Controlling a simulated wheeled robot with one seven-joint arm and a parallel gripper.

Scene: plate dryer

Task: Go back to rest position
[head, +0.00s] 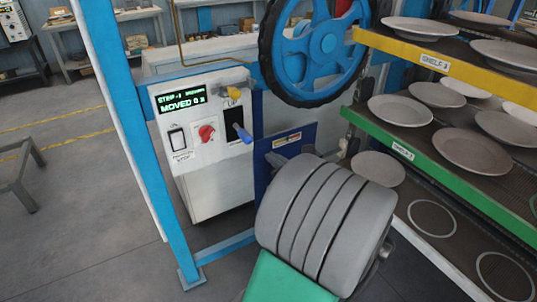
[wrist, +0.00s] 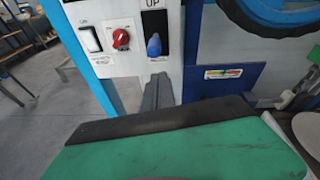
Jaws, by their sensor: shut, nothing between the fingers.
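My gripper shows in the wrist view (wrist: 157,92) as closed dark grey fingers beyond my green wrist part, pointing at the white control box. In the head view my grey ribbed arm and green link fill the lower middle, and only a small grey part of the gripper (head: 279,158) shows past them. The fingers are empty. The control box (head: 205,185) carries a blue lever (head: 242,133), which is also in the wrist view (wrist: 154,45) below an "UP" mark. The fingers appear just below the lever in the wrist view; I cannot tell whether they touch the box.
A blue wheel (head: 328,44) stands above right. Racks with plates (head: 471,151) fill the right side. A blue post (head: 147,130) stands left; open floor (head: 80,190) lies beyond.

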